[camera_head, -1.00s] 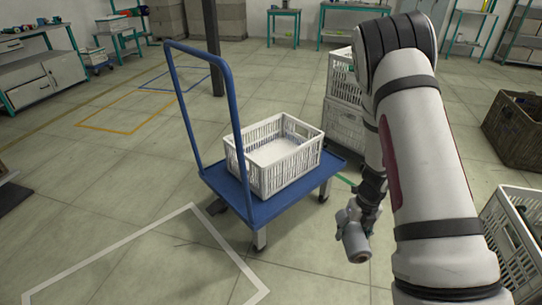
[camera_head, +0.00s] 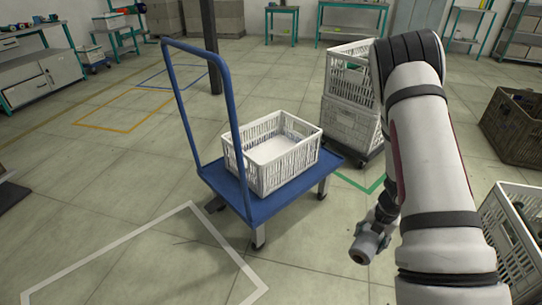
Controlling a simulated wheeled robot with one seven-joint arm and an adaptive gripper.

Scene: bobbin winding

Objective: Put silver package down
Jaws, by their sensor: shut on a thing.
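The silver package (camera_head: 364,250) is a small grey cylinder-like piece at the end of my arm, right of the blue cart. My gripper (camera_head: 370,235) is shut on it and holds it in the air above the floor. The fingers are small and partly hidden by the package and the arm. An empty-looking white crate (camera_head: 275,179) stands on the blue cart (camera_head: 272,208), left of and beyond my gripper. My gripper is apart from both.
Stacked white crates (camera_head: 352,125) stand behind the cart. Another white crate (camera_head: 500,238) with dark contents and a brown crate (camera_head: 512,140) stand at the right. The cart's tall blue handle (camera_head: 177,85) rises at its left. Floor in front of the cart is clear.

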